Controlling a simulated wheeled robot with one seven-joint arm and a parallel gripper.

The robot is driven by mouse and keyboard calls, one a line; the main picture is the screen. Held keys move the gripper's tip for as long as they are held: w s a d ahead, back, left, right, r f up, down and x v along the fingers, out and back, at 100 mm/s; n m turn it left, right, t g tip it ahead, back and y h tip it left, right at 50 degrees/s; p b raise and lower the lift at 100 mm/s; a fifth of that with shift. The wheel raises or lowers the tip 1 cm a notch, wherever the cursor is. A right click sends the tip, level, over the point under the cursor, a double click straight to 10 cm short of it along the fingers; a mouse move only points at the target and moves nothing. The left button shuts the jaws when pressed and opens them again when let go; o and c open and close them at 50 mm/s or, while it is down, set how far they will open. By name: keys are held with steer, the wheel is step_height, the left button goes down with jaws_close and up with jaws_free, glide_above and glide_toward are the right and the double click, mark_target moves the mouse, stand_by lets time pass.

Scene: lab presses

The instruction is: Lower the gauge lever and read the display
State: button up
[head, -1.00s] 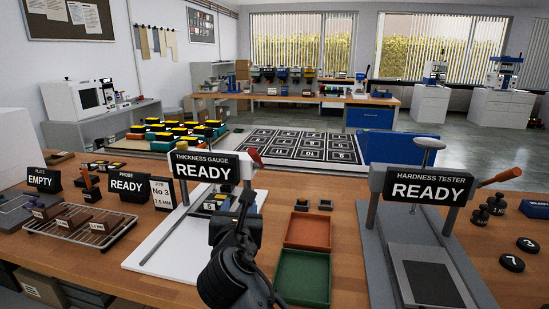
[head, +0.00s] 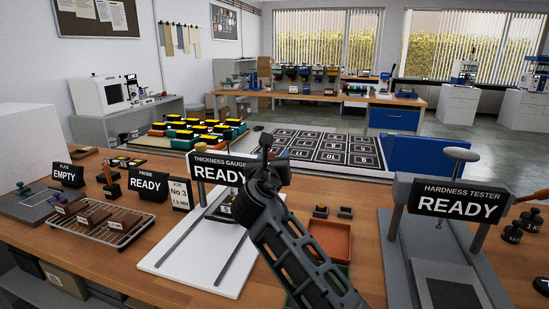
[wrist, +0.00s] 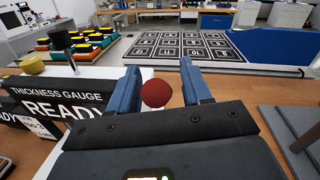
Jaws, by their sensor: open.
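The thickness gauge display (head: 216,174) reads READY; it also shows in the wrist view (wrist: 62,100). It stands over a white base (head: 190,262) with two grey rails. A dark labelled piece (head: 226,211) lies under the display, partly covered by my arm. My gripper (head: 271,152) is at the right end of the display. In the wrist view my gripper (wrist: 160,84) is open, with the lever's red ball knob (wrist: 156,93) between its two blue fingers. Gaps show beside the knob. In the head view my gripper hides the lever.
The hardness tester (head: 457,203) stands to the right, reading READY. An orange tray (head: 330,240) and a green tray, mostly hidden by my arm, lie between. A wire rack (head: 128,222) with brown blocks is at left. The marked mat (head: 325,152) lies behind.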

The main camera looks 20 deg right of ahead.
steer(key=shift+w, duration=0.1)
jaws_close()
stand_by(0.4)
